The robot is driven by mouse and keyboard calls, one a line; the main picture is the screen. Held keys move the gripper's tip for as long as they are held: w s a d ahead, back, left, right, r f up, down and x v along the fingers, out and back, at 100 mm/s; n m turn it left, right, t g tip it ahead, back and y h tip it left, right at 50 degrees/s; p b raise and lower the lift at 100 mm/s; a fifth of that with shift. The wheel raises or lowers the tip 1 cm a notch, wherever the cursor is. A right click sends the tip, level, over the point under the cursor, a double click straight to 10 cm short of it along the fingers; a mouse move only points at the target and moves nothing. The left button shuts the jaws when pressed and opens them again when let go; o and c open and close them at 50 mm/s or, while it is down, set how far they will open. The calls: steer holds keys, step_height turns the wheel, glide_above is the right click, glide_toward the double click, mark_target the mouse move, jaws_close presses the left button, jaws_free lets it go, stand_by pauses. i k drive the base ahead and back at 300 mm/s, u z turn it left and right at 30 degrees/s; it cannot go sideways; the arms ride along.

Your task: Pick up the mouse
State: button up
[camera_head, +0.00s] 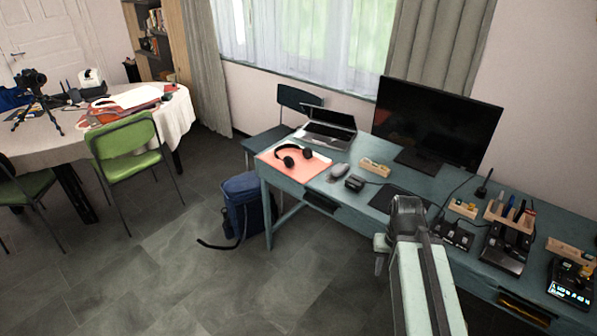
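A small grey rounded object (340,171), which looks like the mouse, lies on the teal desk (290,187). It is just right of the orange mat with the headphones and left of a small dark device. My arm reaches up from the bottom right, over the desk's front side. The part that looks like my gripper (380,262) is at the left of the arm's far end, lower in the picture than the mouse and apart from it. Its fingers are too small and too hidden to tell whether they are open. I see nothing held in it.
Black headphones (293,155) lie on the orange mat near a laptop (328,127). A dark device (354,183), a wooden block (375,168) and a large monitor (436,122) stand nearby. A blue bag (243,203) is on the floor left of the desk. The floor at left-centre is clear.

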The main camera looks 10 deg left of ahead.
mark_target(338, 169)
steer(key=z, duration=0.8)
steer(key=i, duration=1.45)
steer(key=u, duration=3.85)
